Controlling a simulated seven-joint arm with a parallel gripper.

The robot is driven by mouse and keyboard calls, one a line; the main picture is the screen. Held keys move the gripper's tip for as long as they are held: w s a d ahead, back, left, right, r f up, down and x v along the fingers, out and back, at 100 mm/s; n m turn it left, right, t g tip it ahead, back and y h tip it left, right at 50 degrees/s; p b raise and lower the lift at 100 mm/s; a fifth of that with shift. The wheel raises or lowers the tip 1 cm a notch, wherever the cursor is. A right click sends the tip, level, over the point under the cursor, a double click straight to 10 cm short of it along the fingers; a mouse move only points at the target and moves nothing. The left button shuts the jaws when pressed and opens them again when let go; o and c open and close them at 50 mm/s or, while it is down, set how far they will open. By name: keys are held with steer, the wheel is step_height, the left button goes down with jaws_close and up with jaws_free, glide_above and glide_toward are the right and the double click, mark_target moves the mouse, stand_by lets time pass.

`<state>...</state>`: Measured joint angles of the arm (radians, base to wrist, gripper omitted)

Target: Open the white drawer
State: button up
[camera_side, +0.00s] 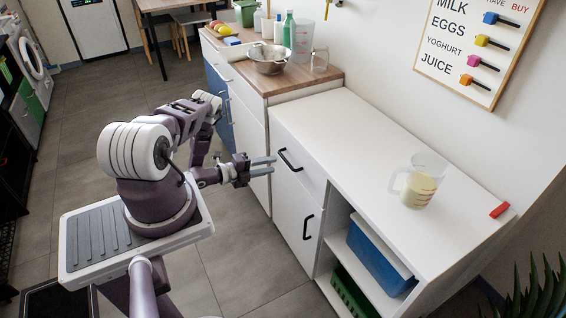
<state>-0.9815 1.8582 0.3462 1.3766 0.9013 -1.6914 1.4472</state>
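The white drawer (311,179) is the upper front of the white cabinet and looks closed. Its black bar handle (290,160) is near the top left of that front. My gripper (274,166) is in front of the drawer, just left of the handle in the picture. Its two grey fingers point toward the cabinet with a gap between them, and nothing shows between them. I cannot tell how far the fingertips are from the handle.
A white door (293,217) with a black handle (308,227) is below the drawer. Open shelves to its right hold a blue box (372,262) and a green crate (350,293). A measuring jug (420,183) stands on the white top. Grey floor (245,250) is clear before the cabinet.

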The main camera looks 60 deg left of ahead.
steer(key=x, duration=0.6)
jaws_close()
steer(key=shift+w+r, duration=0.1)
stand_by(1.1)
